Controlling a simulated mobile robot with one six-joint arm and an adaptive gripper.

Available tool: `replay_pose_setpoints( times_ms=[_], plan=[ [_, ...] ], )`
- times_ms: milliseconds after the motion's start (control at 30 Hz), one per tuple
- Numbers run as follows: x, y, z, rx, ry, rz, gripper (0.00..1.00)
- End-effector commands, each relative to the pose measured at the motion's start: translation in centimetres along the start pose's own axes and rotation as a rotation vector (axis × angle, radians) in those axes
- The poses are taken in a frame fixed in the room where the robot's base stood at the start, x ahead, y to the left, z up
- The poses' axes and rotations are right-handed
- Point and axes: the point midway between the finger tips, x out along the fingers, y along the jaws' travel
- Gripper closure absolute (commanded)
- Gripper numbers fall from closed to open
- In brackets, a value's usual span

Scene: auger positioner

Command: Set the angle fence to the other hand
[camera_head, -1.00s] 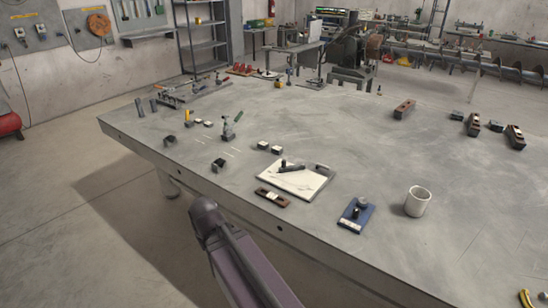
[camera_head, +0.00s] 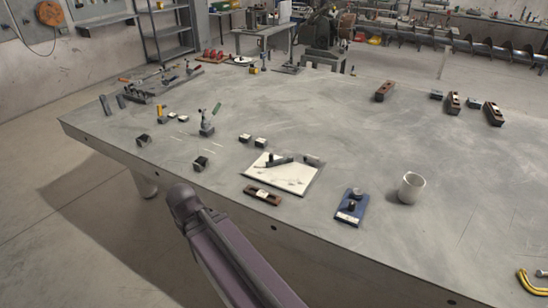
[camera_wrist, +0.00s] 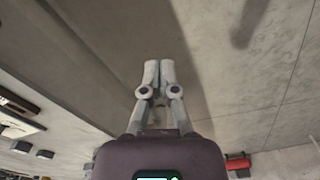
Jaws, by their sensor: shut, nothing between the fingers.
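A white plate (camera_head: 296,186) lies flat near the front edge of the grey table. A dark bar with a raised knob (camera_head: 279,161) lies across its far part and looks like the angle fence; finer detail is too small to tell. A small dark block (camera_head: 312,161) sits at the plate's far right corner. My gripper (camera_wrist: 159,65) shows in the wrist view, its two pale fingers together and empty, with floor beyond them. It is outside the head view, where only my purple arm link shows, in front of the table edge.
A brown block (camera_head: 263,195) lies just before the plate. A blue base with a dark knob (camera_head: 351,206) and a pale cup (camera_head: 411,188) stand to its right. Small dark blocks (camera_head: 253,140) and a green-handled clamp (camera_head: 208,121) are to its left. The table's middle back is clear.

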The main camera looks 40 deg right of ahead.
Motion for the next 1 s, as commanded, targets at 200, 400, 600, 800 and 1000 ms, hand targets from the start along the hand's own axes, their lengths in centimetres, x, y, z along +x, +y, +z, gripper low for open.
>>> replay_pose_setpoints(
  times_ms=[200, 400, 600, 800, 1000],
  plan=[
    [0.0, 0.0, 0.0, 0.003, 0.0, -0.001, 1.0],
    [-0.1, 0.8, -0.7, 0.07, 0.009, -0.019, 1.0],
    [-0.3, 3.4, -2.3, 0.275, 0.029, -0.07, 1.0],
    [-0.7, 7.4, -4.5, 0.589, 0.054, -0.159, 1.0],
    [-1.3, 12.2, -6.5, 0.932, 0.071, -0.263, 1.0]
  ],
)
